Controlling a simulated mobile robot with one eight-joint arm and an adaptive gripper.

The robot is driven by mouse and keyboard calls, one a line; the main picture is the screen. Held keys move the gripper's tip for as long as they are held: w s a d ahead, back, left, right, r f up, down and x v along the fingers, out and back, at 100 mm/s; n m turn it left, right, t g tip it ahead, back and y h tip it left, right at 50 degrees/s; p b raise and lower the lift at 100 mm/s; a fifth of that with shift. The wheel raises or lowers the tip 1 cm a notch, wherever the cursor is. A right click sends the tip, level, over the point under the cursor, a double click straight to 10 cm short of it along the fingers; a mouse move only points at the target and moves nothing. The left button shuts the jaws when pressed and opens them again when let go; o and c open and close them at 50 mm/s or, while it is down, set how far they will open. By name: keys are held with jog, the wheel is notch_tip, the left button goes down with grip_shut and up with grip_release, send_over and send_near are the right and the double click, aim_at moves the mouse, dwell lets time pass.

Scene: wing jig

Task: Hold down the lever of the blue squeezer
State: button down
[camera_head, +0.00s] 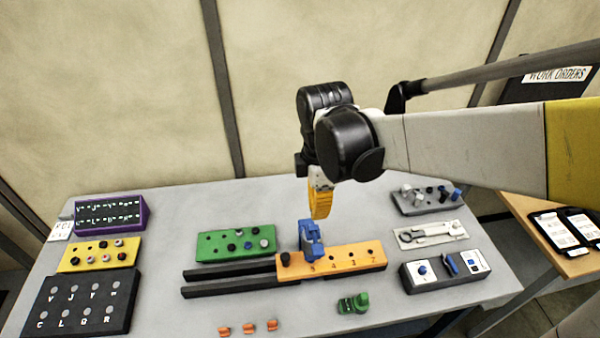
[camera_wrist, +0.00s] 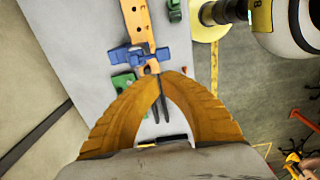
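The blue squeezer (camera_head: 311,240) stands on the orange numbered block (camera_head: 345,258), near its left end. It also shows in the wrist view (camera_wrist: 140,55), just beyond the fingertips. My gripper (camera_head: 320,214) has orange ribbed fingers and points down close above the squeezer. In the wrist view the two fingers (camera_wrist: 168,76) arch together and their tips meet, with nothing seen between them. The tips overlap the squeezer's near edge in that view; I cannot tell whether they touch it. The lever's exact position is too small to make out.
Dark rails (camera_head: 230,284) lie left of the orange block. A green block with knobs (camera_head: 236,244) stands behind them. A green squeezer (camera_head: 353,304) and small orange pieces (camera_head: 248,327) lie in front. Panels stand at both sides, including a switch box (camera_head: 445,270).

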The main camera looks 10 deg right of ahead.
aim_at(315, 246)
notch_tip(315, 246, down, 13)
jog(key=shift+f+b, duration=0.1)
jog(key=shift+b, duration=0.75)
